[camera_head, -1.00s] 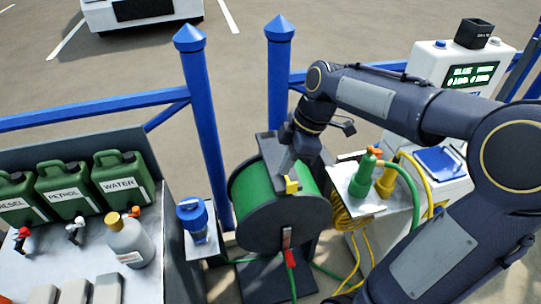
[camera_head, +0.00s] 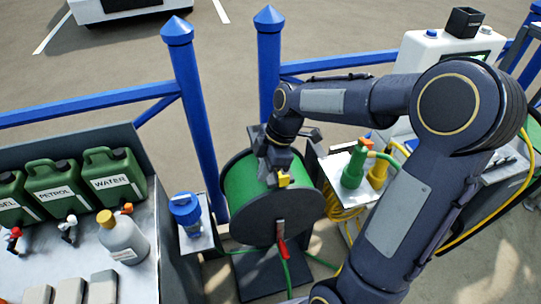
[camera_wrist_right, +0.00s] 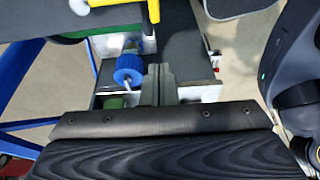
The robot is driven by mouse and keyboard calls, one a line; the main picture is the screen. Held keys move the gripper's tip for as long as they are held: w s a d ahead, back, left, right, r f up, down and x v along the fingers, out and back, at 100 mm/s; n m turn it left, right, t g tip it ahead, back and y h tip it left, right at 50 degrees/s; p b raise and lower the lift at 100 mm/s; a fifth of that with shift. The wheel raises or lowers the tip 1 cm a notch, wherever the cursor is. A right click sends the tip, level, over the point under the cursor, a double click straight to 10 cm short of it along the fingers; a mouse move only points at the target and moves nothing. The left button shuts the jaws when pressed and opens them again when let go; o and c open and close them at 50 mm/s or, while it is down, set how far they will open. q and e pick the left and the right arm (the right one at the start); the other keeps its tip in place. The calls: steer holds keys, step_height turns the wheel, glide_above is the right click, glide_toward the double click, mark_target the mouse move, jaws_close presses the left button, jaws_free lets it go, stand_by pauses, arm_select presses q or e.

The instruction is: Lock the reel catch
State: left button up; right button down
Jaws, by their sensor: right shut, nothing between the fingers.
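The hose reel (camera_head: 282,217) stands upright between dark flanges, with green hose (camera_head: 243,185) wound on it. A small red lever (camera_head: 283,249) with a grey plate above it sits low on the near flange and looks like the catch; its exact setting is too small to tell. A yellow handle (camera_head: 283,180) sits at the flange's top edge. My right gripper (camera_head: 277,160) is over the reel's top, close to the yellow handle; contact cannot be told. In the right wrist view its fingers (camera_wrist_right: 157,78) are together and empty. My left gripper is not in view.
Blue posts (camera_head: 196,120) and rails stand behind the reel. A blue socket (camera_head: 186,209) on a bracket is at its left, beside a bench with green cans (camera_head: 115,173). Green and yellow connectors (camera_head: 355,168) on a shelf are close at its right, partly behind my arm.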

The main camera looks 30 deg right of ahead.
steer(key=d+f, duration=0.1)
steer(key=d+f+p, duration=0.1)
steer(key=d, duration=0.1)
steer(key=shift+s+f, duration=0.15)
steer(key=shift+s, duration=0.25)
steer(key=shift+d, duration=0.1)
